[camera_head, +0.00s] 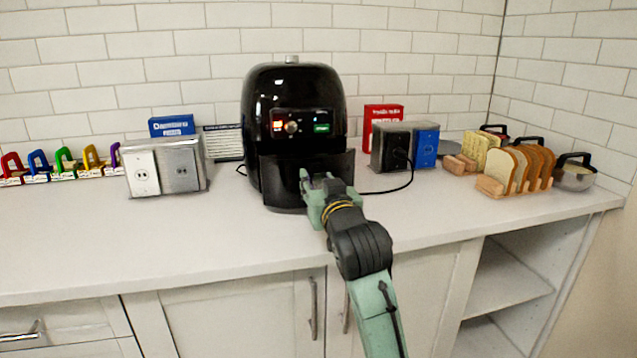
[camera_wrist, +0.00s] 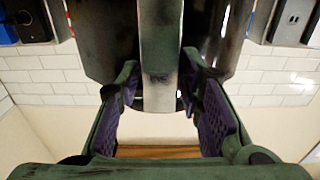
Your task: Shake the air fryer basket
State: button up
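The black air fryer (camera_head: 293,110) stands on the counter against the tiled wall, its front panel lit. Its basket (camera_head: 280,180) sits in the lower front and looks pushed in. My gripper (camera_head: 317,182) is at the basket front, hiding the handle in the head view. In the wrist view the basket's grey handle (camera_wrist: 160,45) lies between the two fingers of my gripper (camera_wrist: 160,80). The fingers are apart, one on each side of the handle, with narrow gaps showing. I cannot tell if either finger touches it.
Outlet boxes (camera_head: 165,168) stand left of the fryer. A black box (camera_head: 391,148) and a blue box (camera_head: 425,146) stand to the right, with a cord on the counter. Bread slices (camera_head: 515,170) and a pot (camera_head: 574,177) are farther right. The counter front (camera_head: 200,240) is clear.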

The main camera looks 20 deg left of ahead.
grip_shut()
dwell(0.4)
